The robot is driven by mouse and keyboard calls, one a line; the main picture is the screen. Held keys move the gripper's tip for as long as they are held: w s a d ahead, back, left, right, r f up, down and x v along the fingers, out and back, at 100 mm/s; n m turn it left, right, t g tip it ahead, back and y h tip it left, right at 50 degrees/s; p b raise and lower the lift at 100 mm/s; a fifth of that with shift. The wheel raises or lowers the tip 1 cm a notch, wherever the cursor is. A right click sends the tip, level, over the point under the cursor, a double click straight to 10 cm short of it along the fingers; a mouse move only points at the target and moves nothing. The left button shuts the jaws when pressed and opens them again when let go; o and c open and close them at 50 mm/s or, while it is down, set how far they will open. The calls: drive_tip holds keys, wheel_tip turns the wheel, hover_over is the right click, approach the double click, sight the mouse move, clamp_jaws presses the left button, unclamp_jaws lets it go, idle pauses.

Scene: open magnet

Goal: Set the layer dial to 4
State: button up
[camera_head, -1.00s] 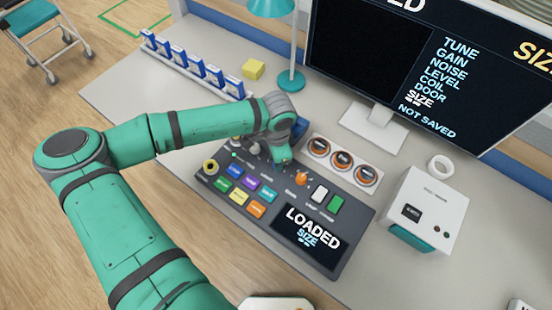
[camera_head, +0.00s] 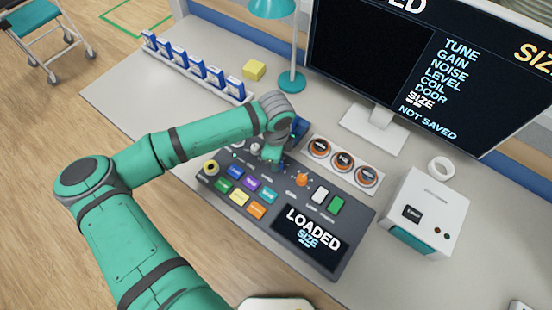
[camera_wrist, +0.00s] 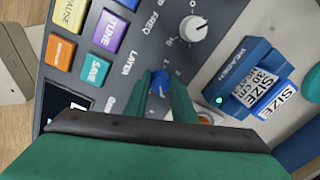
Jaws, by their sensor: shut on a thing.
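The layer dial (camera_wrist: 160,79) is a small blue knob next to the printed word LAYER on the dark grey console (camera_head: 352,262). My gripper (camera_wrist: 163,90) is shut on this knob, with one green finger on each side of it in the wrist view. In the head view my gripper (camera_head: 258,157) is over the upper left part of the console, and my wrist hides the dial. The small marks around the dial are partly covered by the fingers, and I cannot read which one it points to.
A white FREQ knob (camera_wrist: 194,28) and a blue reader (camera_wrist: 242,68) holding a SIZE cartridge (camera_wrist: 280,101) are close to the fingers. Coloured buttons (camera_head: 252,184) and an orange knob (camera_head: 301,179) are also on the console. The console screen (camera_head: 309,232) reads LOADED.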

drive_tip(key=shift+d, duration=0.1)
drive_tip(key=o, duration=1.1)
drive_tip(key=shift+c, duration=0.2)
drive_tip(key=shift+r, duration=0.1)
wheel_tip(320, 180, up, 11)
drive_tip(key=shift+s, duration=0.2)
drive_tip(key=shift+f, duration=0.2)
